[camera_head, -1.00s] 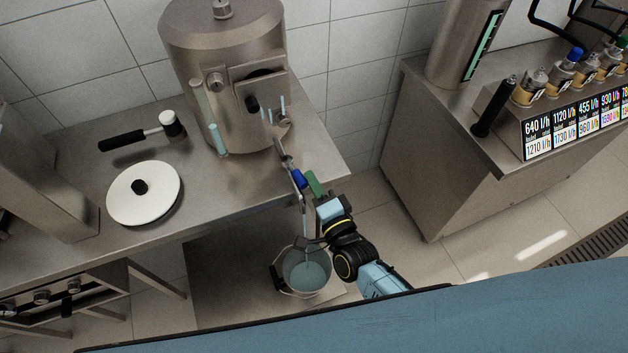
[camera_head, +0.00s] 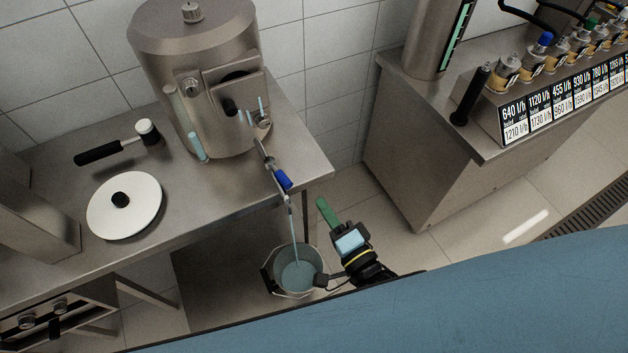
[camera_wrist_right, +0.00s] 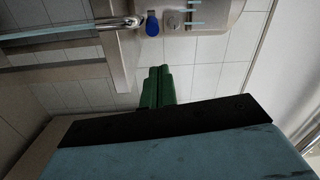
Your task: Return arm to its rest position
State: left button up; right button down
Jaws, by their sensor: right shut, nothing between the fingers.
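My right gripper (camera_head: 324,208) has green fingers that are shut and empty. In the head view it is to the right of the bucket and apart from the blue-handled valve (camera_head: 284,180) on the machine's outlet pipe. In the right wrist view the green fingers (camera_wrist_right: 157,82) lie together with nothing between them. The blue valve handle (camera_wrist_right: 152,24) shows beyond them in that view. A thin stream runs from the pipe down into the bucket (camera_head: 274,284), which holds liquid. My left gripper is not in view.
The metal separator tank (camera_head: 200,60) stands on a steel table (camera_head: 60,160) with a white round lid (camera_head: 140,215) and a black-handled mallet (camera_head: 100,153). A steel counter (camera_head: 420,170) with labelled flow valves stands at the right. Floor between the table and counter is free.

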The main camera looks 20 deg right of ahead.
jog(key=shift+s, duration=0.15)
jog(key=s+d+f+n+g+h+b, duration=0.1)
jog(key=s+d+f+n+g, duration=0.15)
jog(key=f, duration=0.65)
jog(key=s+d+f+n+g+b, duration=0.1)
jog(key=s+f+n+g+b, duration=0.15)
jog(key=f, duration=0.65)
jog(key=s+d+f+n+g+h+b, duration=0.1)
jog(key=s+f+n+g, duration=0.2)
jog(key=f, duration=0.6)
jog(key=s+d+f+n+g+h+b, duration=0.1)
jog(key=s+d+f+n+g+b, duration=0.1)
jog(key=s+f, duration=0.7)
jog(key=s+d+f+n+g+h+b, duration=0.1)
jog(key=s+d+f+n+g, duration=0.4)
jog(key=s+f, duration=0.4)
jog(key=s+d+g, duration=0.1)
jog(key=s+g, duration=0.1)
jog(key=s, duration=0.3)
jog(key=shift+s+d+h+b, duration=0.25)
jog(key=shift+s+h+b, duration=0.1)
jog(key=shift+h, duration=0.05)
